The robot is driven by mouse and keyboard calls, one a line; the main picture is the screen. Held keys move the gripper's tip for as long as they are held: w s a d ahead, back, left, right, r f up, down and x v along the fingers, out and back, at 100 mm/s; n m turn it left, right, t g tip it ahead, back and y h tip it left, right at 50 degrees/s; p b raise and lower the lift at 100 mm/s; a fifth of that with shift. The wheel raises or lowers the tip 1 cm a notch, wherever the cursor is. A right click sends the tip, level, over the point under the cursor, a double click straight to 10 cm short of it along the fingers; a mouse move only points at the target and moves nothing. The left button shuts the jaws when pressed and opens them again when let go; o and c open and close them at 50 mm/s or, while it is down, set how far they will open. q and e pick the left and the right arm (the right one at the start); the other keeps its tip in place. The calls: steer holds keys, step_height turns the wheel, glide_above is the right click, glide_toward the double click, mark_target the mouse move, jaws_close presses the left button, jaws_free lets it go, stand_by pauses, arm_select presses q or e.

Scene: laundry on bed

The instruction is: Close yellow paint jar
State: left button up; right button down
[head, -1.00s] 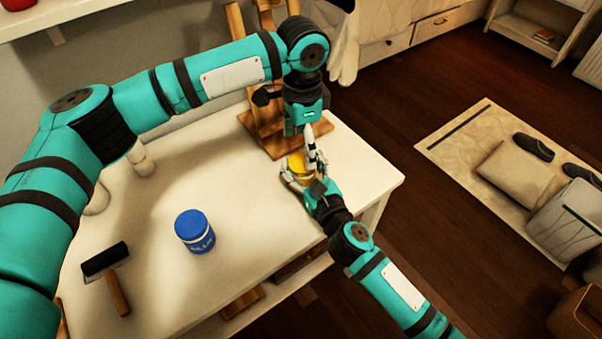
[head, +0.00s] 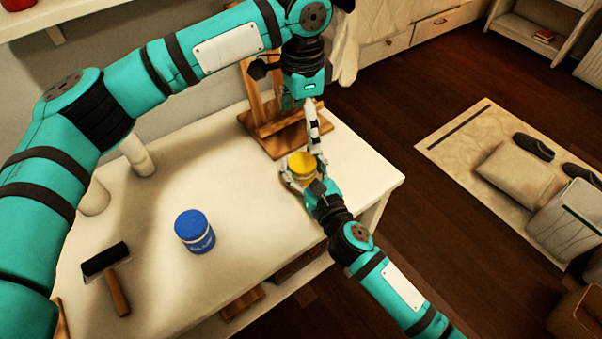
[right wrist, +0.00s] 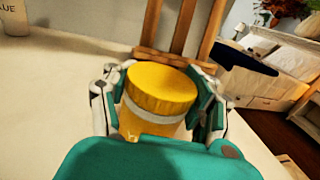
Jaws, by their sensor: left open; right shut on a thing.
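The yellow paint jar (head: 301,165) stands upright near the right edge of the white table, with a yellow lid on top. In the right wrist view the jar (right wrist: 155,110) shows its flat lid above a pale band, and the lid looks level. My right gripper (head: 302,183) is shut on the jar, with fingers on both sides of it. My left gripper (head: 313,125) is above the jar, pointing down, open and apart from the lid. Whether the lid is screwed tight cannot be told.
A blue jar (head: 194,231) and a black paint roller (head: 107,262) are on the left of the table (head: 235,180). A wooden easel (head: 270,132) stands just behind the yellow jar. Pale cylinders (head: 139,155) are at the back left. The middle of the table is clear.

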arm_select(q)
step_height(320, 180, up, 6)
steer(key=shift+r, duration=0.25)
arm_select(e)
steer(key=shift+c, duration=1.2)
jaws_free()
steer(key=v, duration=1.2)
steer(key=shift+d, duration=0.1)
